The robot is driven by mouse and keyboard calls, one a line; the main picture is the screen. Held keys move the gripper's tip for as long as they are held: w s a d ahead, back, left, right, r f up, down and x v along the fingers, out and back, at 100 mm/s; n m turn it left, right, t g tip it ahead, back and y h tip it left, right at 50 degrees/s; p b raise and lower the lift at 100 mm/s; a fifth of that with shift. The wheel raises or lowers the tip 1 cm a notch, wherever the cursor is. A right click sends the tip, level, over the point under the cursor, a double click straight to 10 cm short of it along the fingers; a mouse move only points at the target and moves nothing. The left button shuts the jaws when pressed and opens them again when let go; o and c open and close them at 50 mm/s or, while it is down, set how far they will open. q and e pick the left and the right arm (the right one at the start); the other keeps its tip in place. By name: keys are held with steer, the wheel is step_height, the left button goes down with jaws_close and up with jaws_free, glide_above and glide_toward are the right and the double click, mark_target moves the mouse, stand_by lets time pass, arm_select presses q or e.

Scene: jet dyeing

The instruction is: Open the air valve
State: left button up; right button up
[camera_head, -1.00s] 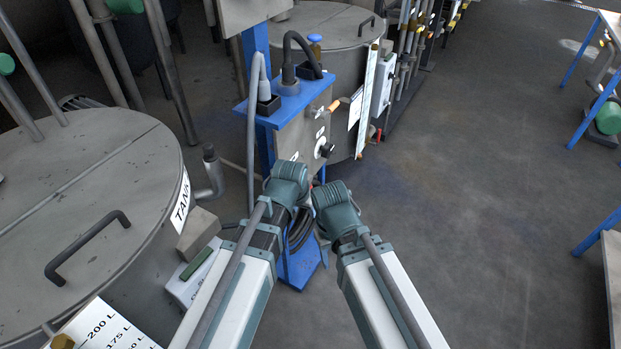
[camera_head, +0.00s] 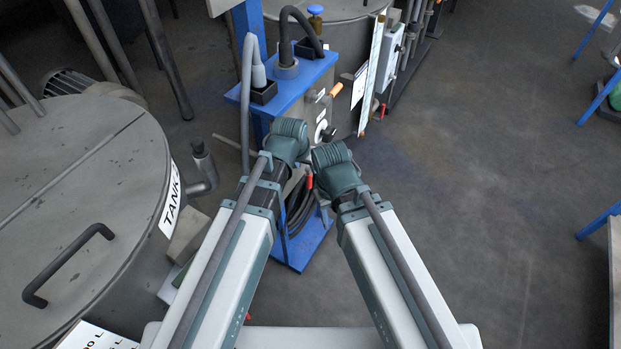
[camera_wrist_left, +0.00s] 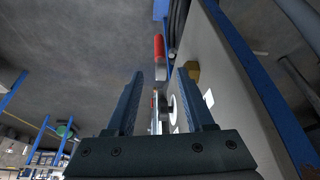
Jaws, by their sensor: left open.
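A blue stand with a grey control panel (camera_head: 314,112) is ahead of my arms in the head view. It carries an orange-handled lever (camera_head: 335,90) and a black knob on a white dial (camera_head: 328,133). A red handle (camera_head: 309,182) shows low between my wrists. The frames do not label which one is the air valve. In the left wrist view, my left gripper (camera_wrist_left: 158,73) is open, with nothing clasped. A red handle (camera_wrist_left: 159,46) shows beyond and between its fingertips, apart from them. The left fingers are hidden in the head view. My right gripper's jaws are not visible.
A round grey tank (camera_head: 75,185) stands on the left. Plugs and cables (camera_head: 285,65) sit on the stand's blue top, and coiled hose (camera_head: 298,205) hangs below. A blue-knobbed fitting (camera_head: 315,12) is behind. Open floor (camera_head: 480,180) lies to the right.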

mark_target(310, 179)
arm_select(q)
steer(key=b+x, duration=1.1)
steer(key=x, duration=0.2)
steer(key=shift+f+b, duration=0.1)
steer(key=shift+b, duration=0.2)
jaws_close()
stand_by(0.9)
